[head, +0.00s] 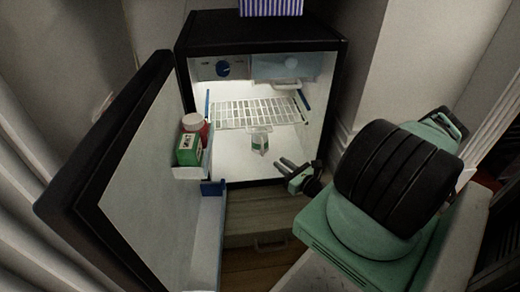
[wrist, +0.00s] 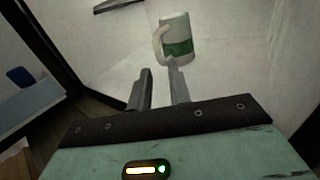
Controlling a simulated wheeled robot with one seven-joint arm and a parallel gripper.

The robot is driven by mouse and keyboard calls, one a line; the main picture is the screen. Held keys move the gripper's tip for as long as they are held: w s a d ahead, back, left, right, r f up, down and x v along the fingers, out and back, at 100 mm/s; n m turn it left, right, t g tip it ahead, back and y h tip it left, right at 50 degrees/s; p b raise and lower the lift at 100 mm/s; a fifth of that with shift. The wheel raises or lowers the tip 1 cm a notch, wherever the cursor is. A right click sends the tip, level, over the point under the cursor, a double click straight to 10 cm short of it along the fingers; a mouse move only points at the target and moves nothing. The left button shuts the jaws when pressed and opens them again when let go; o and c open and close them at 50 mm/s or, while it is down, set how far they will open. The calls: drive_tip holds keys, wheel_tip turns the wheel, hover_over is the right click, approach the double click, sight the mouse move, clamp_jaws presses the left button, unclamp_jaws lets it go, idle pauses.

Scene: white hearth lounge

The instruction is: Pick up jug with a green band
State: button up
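The jug with a green band (head: 259,141) stands on the white floor of an open mini fridge, below the wire shelf. In the wrist view the jug (wrist: 179,38) is white with a green band and a handle on its left side. It looks upright. My gripper (head: 284,167) is at the fridge's front opening, to the right of and nearer than the jug. Its two fingers (wrist: 162,80) are apart with nothing between them. The right fingertip overlaps the jug's lower edge in the wrist view; I cannot tell if they touch.
The black fridge (head: 262,32) has its door (head: 130,165) swung open to the left. A green carton (head: 190,148) and a red bottle with a white cap (head: 194,122) sit in the door shelf. A wire shelf (head: 255,112) hangs above the jug. The fridge's right wall is close to my gripper.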

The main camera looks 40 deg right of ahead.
sight(262, 156)
drive_tip(key=w+b, duration=0.2)
drive_tip(key=w, duration=0.3)
drive_tip(key=shift+w+d, duration=0.15)
drive_tip(key=w+b, duration=0.4)
drive_tip(key=shift+w+f+b, duration=0.1)
drive_tip(key=shift+f+b, duration=0.1)
drive_tip(key=shift+b, duration=0.2)
drive_tip(key=shift+w+r, duration=0.2)
drive_tip(key=shift+w, duration=0.25)
clamp_jaws()
